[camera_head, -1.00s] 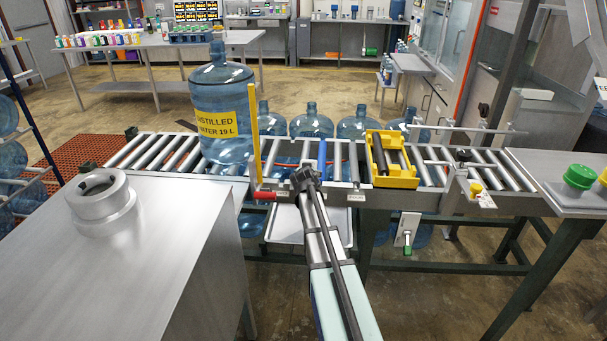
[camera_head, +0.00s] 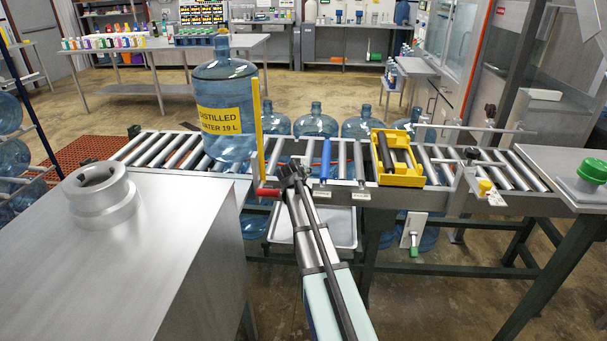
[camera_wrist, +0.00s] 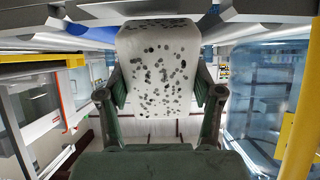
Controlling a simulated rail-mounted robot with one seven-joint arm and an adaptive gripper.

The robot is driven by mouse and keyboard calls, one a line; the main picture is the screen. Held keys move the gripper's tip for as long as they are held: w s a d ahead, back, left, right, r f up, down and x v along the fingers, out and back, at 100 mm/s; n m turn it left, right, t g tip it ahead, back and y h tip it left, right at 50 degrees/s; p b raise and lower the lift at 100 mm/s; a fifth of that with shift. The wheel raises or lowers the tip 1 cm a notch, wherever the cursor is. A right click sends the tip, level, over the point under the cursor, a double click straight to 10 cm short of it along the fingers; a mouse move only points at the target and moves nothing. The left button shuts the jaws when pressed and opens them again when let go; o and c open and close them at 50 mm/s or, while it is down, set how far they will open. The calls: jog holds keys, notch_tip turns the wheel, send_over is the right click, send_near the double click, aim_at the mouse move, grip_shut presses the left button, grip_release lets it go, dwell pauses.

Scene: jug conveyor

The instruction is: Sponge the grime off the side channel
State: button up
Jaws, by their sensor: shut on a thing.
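My gripper (camera_head: 290,174) is at the near side channel (camera_head: 345,186) of the roller conveyor, between the red handle (camera_head: 267,193) and the blue roller (camera_head: 326,160). In the wrist view my gripper (camera_wrist: 160,92) is shut on a pale block with dark specks, which I take to be the sponge (camera_wrist: 158,65). Its far end is close to the grey metal rail (camera_wrist: 180,10) at the top. I cannot tell whether it touches. I cannot tell grime on the channel from these views, and the contact spot is hidden in the head view.
A large water jug (camera_head: 226,105) stands on the rollers to the left, behind a yellow upright bar (camera_head: 257,130). A yellow tray (camera_head: 398,160) sits on the conveyor to the right. A metal pan (camera_head: 340,225) is below the channel. A steel cabinet (camera_head: 150,240) stands at front left.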

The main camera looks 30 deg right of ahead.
jog(key=shift+w+a+f+b, duration=0.2)
jog(key=shift+w+a+b, duration=0.25)
jog(key=shift+a, duration=0.3)
jog(key=shift+r, duration=0.15)
jog(key=shift+w+a+r, duration=0.1)
jog(key=shift+r, duration=0.05)
jog(key=shift+r+p, duration=1.1)
jog(key=shift+r, duration=1.7)
